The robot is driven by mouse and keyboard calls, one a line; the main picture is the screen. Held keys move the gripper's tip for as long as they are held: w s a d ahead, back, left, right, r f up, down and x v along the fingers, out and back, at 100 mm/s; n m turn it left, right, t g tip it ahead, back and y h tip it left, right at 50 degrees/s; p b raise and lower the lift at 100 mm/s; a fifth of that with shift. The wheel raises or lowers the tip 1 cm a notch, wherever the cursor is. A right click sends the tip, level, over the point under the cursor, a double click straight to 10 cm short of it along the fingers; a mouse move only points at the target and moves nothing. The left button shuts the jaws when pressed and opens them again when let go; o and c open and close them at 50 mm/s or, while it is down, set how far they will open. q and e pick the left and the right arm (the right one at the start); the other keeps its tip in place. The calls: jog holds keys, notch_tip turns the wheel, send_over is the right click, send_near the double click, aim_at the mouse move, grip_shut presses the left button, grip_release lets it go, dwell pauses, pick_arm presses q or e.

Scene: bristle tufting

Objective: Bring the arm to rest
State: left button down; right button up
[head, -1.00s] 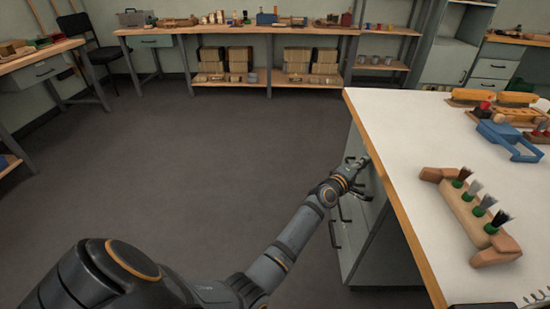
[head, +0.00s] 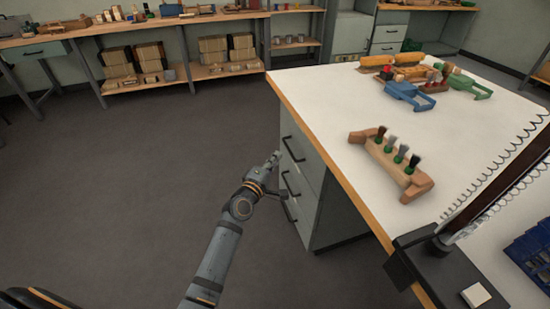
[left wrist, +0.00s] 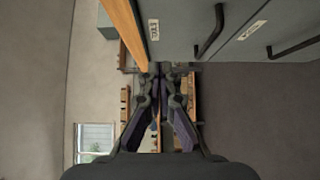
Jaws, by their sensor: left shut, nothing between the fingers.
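My left arm reaches up from the bottom of the head view. Its gripper (head: 274,160) is beside the drawer unit (head: 318,180), below the edge of the white-topped workbench (head: 325,105). In the left wrist view the gripper's fingers (left wrist: 160,72) are together and hold nothing. Dark drawer handles show to the right of the fingers there, and the wooden bench edge (left wrist: 125,25) shows above left. I cannot tell from these views whether the gripper touches the drawer front. My right gripper is out of view.
A wooden rack (head: 390,160) with several tufted brushes stands on the workbench. A dark stand (head: 430,262) is at the front right, beside a blue bin (head: 535,255). Shelves with boxes line the back. The floor on the left is clear.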

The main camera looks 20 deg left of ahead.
pick_arm(q)
jog(key=s+a+f+m+g+y, duration=0.1)
jog(key=s+f+m+g, duration=0.5)
jog(key=s+f, duration=0.7)
jog(key=s+a+f+m+g, duration=0.2)
jog(key=s+f+m+g, duration=0.45)
jog(key=s+f, duration=0.7)
jog(key=s+a+f+m+g+y, duration=0.3)
jog(key=s+a+f+g, duration=0.1)
jog(key=s+f, duration=0.4)
jog(key=s+a+r+p, duration=0.2)
jog(key=s+p, duration=0.7)
jog(key=p, duration=0.3)
jog(key=s+a+r+p, duration=0.2)
jog(key=s+p, duration=0.7)
jog(key=p, duration=0.3)
jog(key=shift+s+m, duration=0.35)
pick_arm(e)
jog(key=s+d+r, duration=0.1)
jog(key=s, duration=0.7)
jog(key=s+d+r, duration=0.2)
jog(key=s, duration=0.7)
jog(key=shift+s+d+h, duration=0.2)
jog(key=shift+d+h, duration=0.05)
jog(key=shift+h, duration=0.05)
